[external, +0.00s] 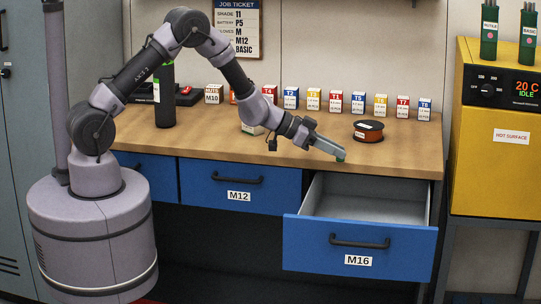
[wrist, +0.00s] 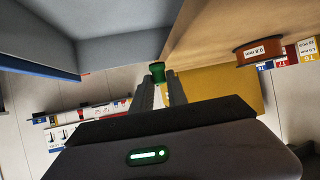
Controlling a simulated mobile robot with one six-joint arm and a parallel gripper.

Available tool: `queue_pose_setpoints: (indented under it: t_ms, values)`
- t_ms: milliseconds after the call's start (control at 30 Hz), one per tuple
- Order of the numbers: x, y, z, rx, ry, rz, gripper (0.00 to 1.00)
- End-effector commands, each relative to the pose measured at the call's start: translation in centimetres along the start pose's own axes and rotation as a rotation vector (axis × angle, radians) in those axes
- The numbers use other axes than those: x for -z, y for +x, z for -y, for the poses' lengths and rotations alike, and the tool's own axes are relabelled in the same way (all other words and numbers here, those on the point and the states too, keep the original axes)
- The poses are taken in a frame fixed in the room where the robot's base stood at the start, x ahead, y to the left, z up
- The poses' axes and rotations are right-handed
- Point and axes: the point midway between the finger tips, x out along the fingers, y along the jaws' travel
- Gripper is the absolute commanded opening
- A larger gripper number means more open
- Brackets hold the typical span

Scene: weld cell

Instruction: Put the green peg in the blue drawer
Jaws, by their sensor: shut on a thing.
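My gripper (external: 338,149) is shut on the small green peg (external: 341,156). It holds the peg above the front part of the bench top, just behind the open blue drawer. In the wrist view the green peg (wrist: 157,71) sits between the fingertips (wrist: 158,82). The blue drawer (external: 360,250) labelled M16 is pulled out, and its grey inside looks empty where it shows. In the wrist view the drawer (wrist: 90,30) fills the upper left, beside the peg. The peg's lower end is small and its height above the wood is hard to tell.
Another blue drawer (external: 240,188), labelled M12, is shut. An orange-brown spool (external: 368,131) stands on the bench (external: 410,150) right of my gripper. Several small numbered boxes line the back. A dark bottle (external: 165,95) stands behind my arm. A yellow oven (external: 495,140) is at right.

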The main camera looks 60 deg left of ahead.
Motion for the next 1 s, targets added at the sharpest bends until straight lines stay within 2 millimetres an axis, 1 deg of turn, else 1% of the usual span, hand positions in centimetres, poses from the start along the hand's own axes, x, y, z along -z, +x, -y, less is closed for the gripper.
queue_pose_setpoints:
  t_ms: [33, 67, 100, 133, 200, 233, 300, 333, 400, 467, 700, 867, 900, 1000]
  values:
    - [0.2, 1.2, -3.2, -0.068, 0.033, 0.002, 0.00]
    - [0.1, 1.9, -5.1, -0.108, 0.052, 0.003, 0.00]
    - [0.0, 2.5, -7.4, -0.158, 0.077, 0.004, 0.00]
    - [-0.1, 3.0, -9.0, -0.192, 0.093, 0.004, 0.00]
    - [-0.4, 3.7, -12.1, -0.260, 0.125, 0.008, 0.00]
    - [-0.5, 3.9, -13.2, -0.284, 0.136, 0.009, 0.00]
    - [-0.7, 4.2, -15.2, -0.326, 0.156, 0.011, 0.00]
    - [-0.8, 4.3, -15.7, -0.338, 0.161, 0.012, 0.00]
    - [-1.2, 4.5, -16.6, -0.357, 0.169, 0.015, 0.00]
    - [-2.0, 4.9, -16.9, -0.363, 0.172, 0.016, 0.00]
    - [-7.2, 7.6, -16.9, -0.362, 0.171, 0.016, 0.00]
    - [-9.7, 9.0, -16.9, -0.361, 0.171, 0.015, 0.00]
    - [-10.2, 9.2, -16.9, -0.361, 0.171, 0.015, 0.00]
    - [-9.9, 9.1, -16.9, -0.361, 0.171, 0.013, 0.00]
